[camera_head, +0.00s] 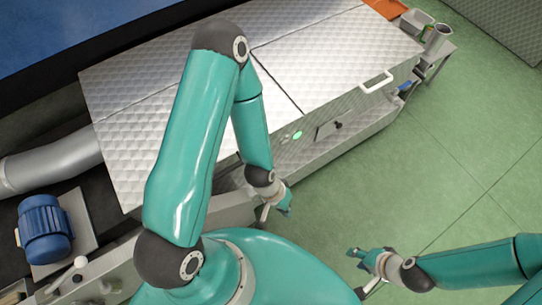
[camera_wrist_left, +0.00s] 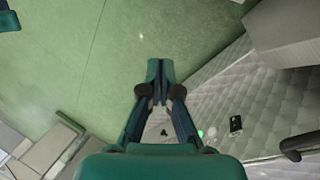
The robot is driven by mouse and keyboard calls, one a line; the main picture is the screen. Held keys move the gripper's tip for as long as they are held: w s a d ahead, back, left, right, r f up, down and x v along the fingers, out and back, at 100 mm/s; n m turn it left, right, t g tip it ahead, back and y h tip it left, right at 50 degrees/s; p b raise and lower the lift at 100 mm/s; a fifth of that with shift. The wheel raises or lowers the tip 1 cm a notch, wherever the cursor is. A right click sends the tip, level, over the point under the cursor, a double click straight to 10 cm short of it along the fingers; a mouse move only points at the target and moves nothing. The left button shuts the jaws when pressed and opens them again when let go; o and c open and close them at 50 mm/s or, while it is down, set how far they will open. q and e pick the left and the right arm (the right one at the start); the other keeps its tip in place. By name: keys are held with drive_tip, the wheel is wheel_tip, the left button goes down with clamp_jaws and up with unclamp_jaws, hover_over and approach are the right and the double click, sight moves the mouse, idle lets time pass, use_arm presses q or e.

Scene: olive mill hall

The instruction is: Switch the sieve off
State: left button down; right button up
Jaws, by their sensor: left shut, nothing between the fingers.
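The sieve appears to be the long machine with quilted metal lids (camera_head: 320,55) across the top of the head view. A green lit spot (camera_head: 297,135) and a small plate with a black knob (camera_head: 338,125) are on its front side. The green spot also shows in the left wrist view (camera_wrist_left: 211,132), beside a black-and-white plate (camera_wrist_left: 235,125). My left gripper (camera_head: 287,207) is in front of that side, below the green spot and apart from it; its fingers (camera_wrist_left: 160,68) are shut and empty. My right gripper (camera_head: 358,256) is over the floor at lower right; its finger gap is unclear.
A white handle (camera_head: 376,82) sticks out from the lid's front edge. A grey cup (camera_head: 438,37) and a small bin (camera_head: 415,20) stand at the far end. A blue motor (camera_head: 44,228) and a grey pipe (camera_head: 50,166) are at left. The green floor (camera_head: 450,160) at right is clear.

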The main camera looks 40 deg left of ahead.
use_arm(q)
drive_tip(key=s+d+f+m+g+b, duration=0.2)
drive_tip(key=d+f+m+b, duration=0.1)
drive_tip(key=f+m+b, duration=0.5)
drive_tip(key=w+a+f+m+g+y+b, duration=0.2)
drive_tip(key=a+f+m+y+b, duration=0.5)
drive_tip(key=b, duration=0.8)
drive_tip(key=w+a+r+m+t+y+b, duration=0.1)
drive_tip(key=w+m+t+y+b, duration=0.2)
drive_tip(key=w+b, duration=0.3)
drive_tip(key=w+a+r+m+t+y+b, duration=0.1)
drive_tip(key=w+a+m+t+y+b, duration=0.1)
drive_tip(key=w+m+t+y+b, duration=0.2)
drive_tip(key=w+m+b, duration=0.2)
drive_tip(key=w, duration=0.2)
drive_tip(key=shift+w+a+t, duration=0.25)
drive_tip(key=shift+w+t, duration=0.05)
drive_tip(key=shift+w, duration=0.05)
